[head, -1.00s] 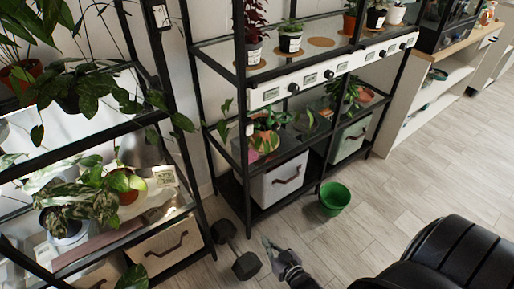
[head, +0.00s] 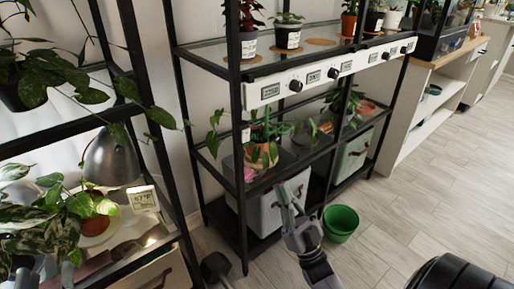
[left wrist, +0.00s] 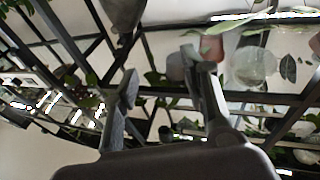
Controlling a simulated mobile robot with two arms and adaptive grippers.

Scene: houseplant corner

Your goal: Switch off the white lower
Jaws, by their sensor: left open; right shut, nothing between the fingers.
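A white control strip (head: 330,76) with several black knobs and small displays runs along the front of the middle shelf of the black rack. One knob (head: 296,86) sits near its left end. My left gripper (head: 289,196) is open and empty. In the head view it appears below the strip, in front of the lower shelf, pointing up, with no visible contact. In the left wrist view its two fingers (left wrist: 163,78) stand apart, with rack bars and pots beyond. The strip cannot be made out surely there. My right gripper is not in view.
Potted plants (head: 262,153) stand on the lower shelf above a white storage bin (head: 282,208). A green bucket (head: 341,222) is on the floor to the right. Floor at right is clear.

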